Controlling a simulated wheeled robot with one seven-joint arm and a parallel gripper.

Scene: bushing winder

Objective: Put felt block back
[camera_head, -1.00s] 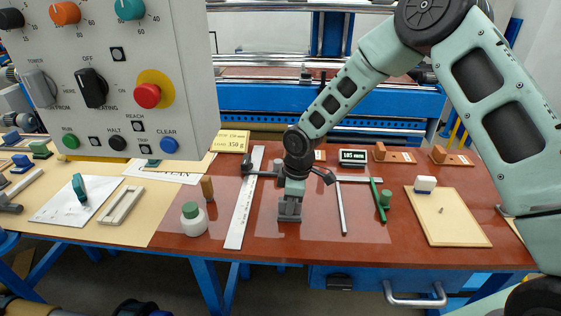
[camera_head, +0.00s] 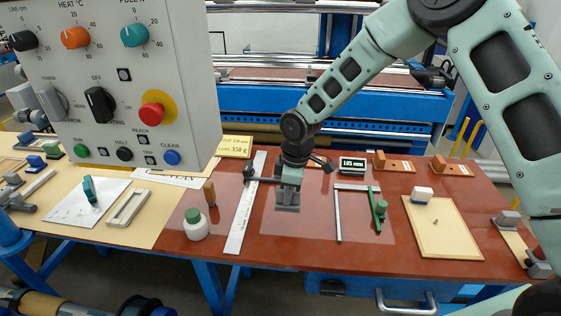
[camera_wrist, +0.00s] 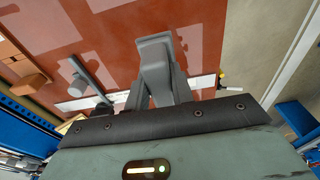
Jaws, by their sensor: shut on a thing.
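My gripper (camera_head: 288,196) points down over the red-brown mat in the middle of the bench. In the wrist view my gripper (camera_wrist: 160,92) has its two grey fingers closed on the sides of a grey block (camera_wrist: 153,58), which I take for the felt block. The block tapers toward me and sticks out past the fingertips. In the head view the block blends with the grey fingers, and I cannot tell whether it touches the mat.
Left of my gripper lie a steel ruler (camera_head: 240,222) and a green-capped white bottle (camera_head: 195,226). To its right are a thin rod (camera_head: 338,217), a green stick (camera_head: 373,211) and a tan board (camera_head: 447,240). A control panel (camera_head: 120,130) fills the upper left.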

